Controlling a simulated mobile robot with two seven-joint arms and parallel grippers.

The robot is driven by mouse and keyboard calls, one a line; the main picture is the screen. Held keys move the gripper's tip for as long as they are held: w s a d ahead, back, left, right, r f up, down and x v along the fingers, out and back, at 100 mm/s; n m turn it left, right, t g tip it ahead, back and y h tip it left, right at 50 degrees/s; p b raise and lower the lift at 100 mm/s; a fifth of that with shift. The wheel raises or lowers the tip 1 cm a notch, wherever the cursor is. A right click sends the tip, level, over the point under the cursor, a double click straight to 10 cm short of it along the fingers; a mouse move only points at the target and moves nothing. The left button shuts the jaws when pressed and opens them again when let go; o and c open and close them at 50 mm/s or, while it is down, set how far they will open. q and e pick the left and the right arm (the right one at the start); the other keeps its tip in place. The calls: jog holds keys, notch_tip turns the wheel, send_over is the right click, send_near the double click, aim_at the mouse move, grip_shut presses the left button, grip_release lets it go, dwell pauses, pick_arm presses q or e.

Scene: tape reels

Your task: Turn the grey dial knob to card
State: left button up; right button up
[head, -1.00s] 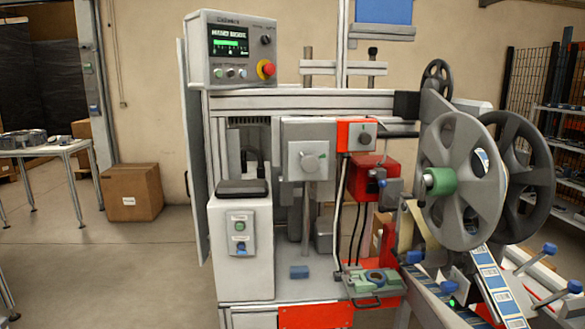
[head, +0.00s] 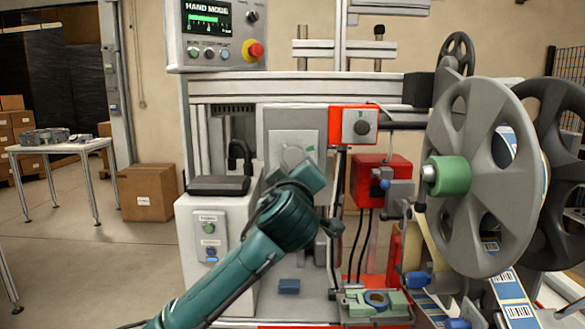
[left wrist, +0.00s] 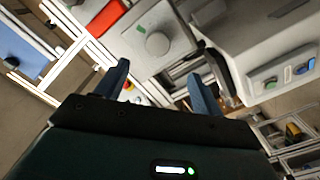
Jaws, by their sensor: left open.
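The grey dial knob (head: 292,156) sits on a light grey plate on the front of the machine, with a small green mark beside it. My left arm reaches up from the bottom, and its hand partly covers the plate's lower part in the head view. In the left wrist view the round knob (left wrist: 157,44) shows beyond the fingertips, with the green mark at its upper left. My left gripper (left wrist: 157,70) is open and empty, its two fingers apart and short of the knob. The knob's pointer is too small to read. My right gripper is not in view.
A red-framed box with a dark knob (head: 362,127) is right of the plate. A control panel (head: 214,32) reads HAND MODE and has a red button. A grey cabinet (head: 207,250) stands left, and a large grey reel (head: 480,215) stands right.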

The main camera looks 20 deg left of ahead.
aim_at(293, 158)
pick_arm(q)
jog(key=p+x, duration=0.1)
jog(key=x, duration=0.3)
jog(key=p+x, duration=0.1)
jog(key=x, duration=0.2)
jog(key=r+p+x, duration=0.1)
jog(key=x, duration=0.3)
jog(key=shift+w+a, duration=0.1)
jog(key=shift+w, duration=0.25)
jog(key=shift+w+a+f, duration=0.15)
jog(key=shift+w+a, duration=0.05)
jog(key=shift+w, duration=0.4)
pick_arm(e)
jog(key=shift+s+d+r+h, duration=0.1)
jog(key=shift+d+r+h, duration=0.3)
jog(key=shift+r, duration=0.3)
pick_arm(q)
jog(key=shift+c, duration=0.7)
jog(key=c, duration=0.9)
jog(key=shift+o, duration=0.2)
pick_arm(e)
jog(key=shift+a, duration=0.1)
pick_arm(q)
jog(key=shift+f, duration=0.15)
